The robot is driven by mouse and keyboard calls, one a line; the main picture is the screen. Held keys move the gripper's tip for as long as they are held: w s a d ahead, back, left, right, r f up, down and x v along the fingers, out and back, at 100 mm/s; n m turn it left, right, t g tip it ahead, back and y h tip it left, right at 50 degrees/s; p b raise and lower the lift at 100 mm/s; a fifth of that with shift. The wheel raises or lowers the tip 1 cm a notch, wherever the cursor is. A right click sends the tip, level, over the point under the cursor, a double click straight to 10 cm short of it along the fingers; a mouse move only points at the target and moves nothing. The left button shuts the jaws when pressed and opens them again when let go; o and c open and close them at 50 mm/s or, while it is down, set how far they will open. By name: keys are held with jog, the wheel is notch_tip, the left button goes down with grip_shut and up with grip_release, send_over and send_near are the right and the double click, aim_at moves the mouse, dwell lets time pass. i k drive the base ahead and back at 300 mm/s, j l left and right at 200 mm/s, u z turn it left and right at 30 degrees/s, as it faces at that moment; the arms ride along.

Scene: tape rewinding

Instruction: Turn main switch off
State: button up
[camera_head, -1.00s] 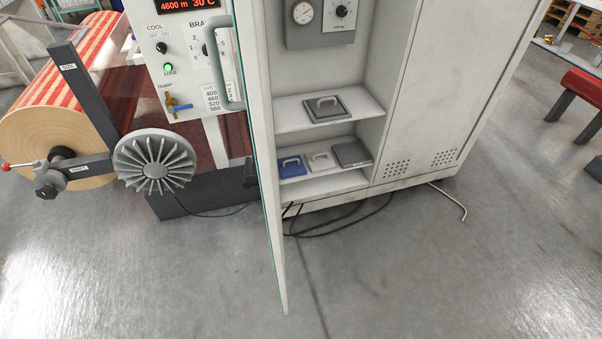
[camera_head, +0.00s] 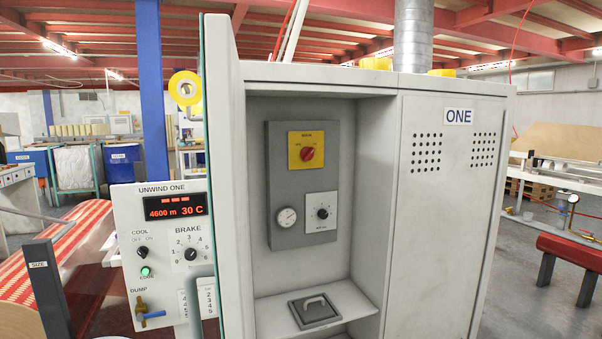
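The main switch is most likely the red rotary knob (camera_head: 308,153) on a yellow plate (camera_head: 295,162), high on a grey panel (camera_head: 284,226) inside the open cabinet. The plate's lettering is too small to read for certain. The knob looks tilted, but I cannot tell which setting it points to. My gripper is not in view.
The cabinet's open door (camera_head: 215,150) stands edge-on at the left of the opening. The closed right door (camera_head: 450,210) is marked ONE. A shelf (camera_head: 345,298) holds a grey handled plate (camera_head: 314,309). The UNWIND ONE control box (camera_head: 163,250) is left of the door.

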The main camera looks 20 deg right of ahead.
aim_at(307, 153)
jog(key=i+l, duration=0.8)
jog(key=i, duration=0.2)
